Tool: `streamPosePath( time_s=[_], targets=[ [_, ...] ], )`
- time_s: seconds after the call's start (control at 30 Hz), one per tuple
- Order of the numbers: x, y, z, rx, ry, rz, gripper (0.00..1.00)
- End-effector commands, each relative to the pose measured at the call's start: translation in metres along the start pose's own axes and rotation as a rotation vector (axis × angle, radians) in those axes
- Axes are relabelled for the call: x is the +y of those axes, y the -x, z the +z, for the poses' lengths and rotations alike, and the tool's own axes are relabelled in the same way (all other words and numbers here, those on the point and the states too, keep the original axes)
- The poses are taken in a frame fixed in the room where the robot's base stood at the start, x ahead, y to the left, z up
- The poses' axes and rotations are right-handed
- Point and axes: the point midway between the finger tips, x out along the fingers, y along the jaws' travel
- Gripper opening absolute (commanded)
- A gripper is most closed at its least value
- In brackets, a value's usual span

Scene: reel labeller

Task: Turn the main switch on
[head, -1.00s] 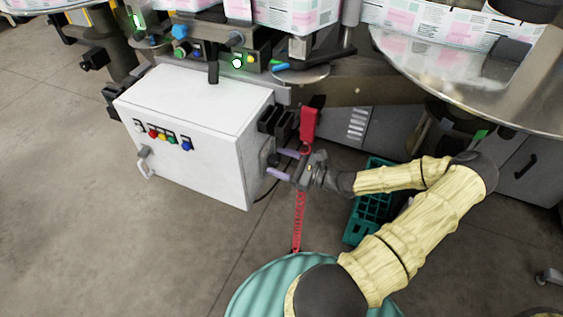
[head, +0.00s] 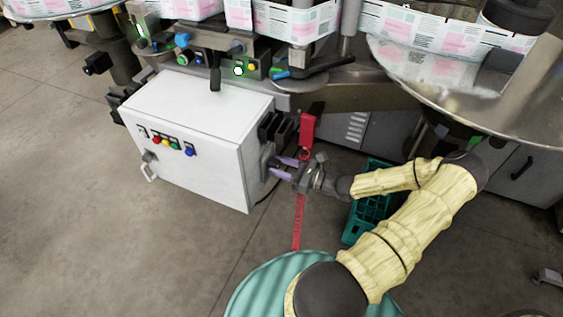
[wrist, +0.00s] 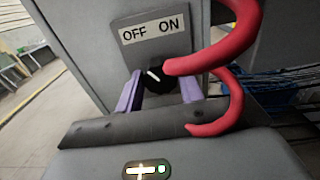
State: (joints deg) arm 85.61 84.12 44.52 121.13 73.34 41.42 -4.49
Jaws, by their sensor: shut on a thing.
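The main switch is a black rotary knob (wrist: 157,79) on a grey plate under a label (wrist: 151,30) reading OFF and ON. Its white mark leans to the upper left, towards OFF. In the head view it is on the right side of the white cabinet (head: 190,95), mostly hidden by my gripper (head: 278,167). My gripper's purple fingers (wrist: 160,92) stand on both sides of the knob in the wrist view, shut on it.
A red curved cord (wrist: 236,60) crosses the wrist view's right side, close to the fingers. A green crate (head: 367,207) stands on the floor behind my arm.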

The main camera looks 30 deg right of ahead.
Motion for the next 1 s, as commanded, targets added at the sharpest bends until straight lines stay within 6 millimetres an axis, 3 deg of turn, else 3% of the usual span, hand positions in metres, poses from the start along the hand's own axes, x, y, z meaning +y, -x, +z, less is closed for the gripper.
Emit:
streamPosePath(
  time_s=[1.0],
  targets=[
    [-0.0034, -0.0003, 0.0003, 0.001, -0.939, 0.0, 0.15]
  ],
)
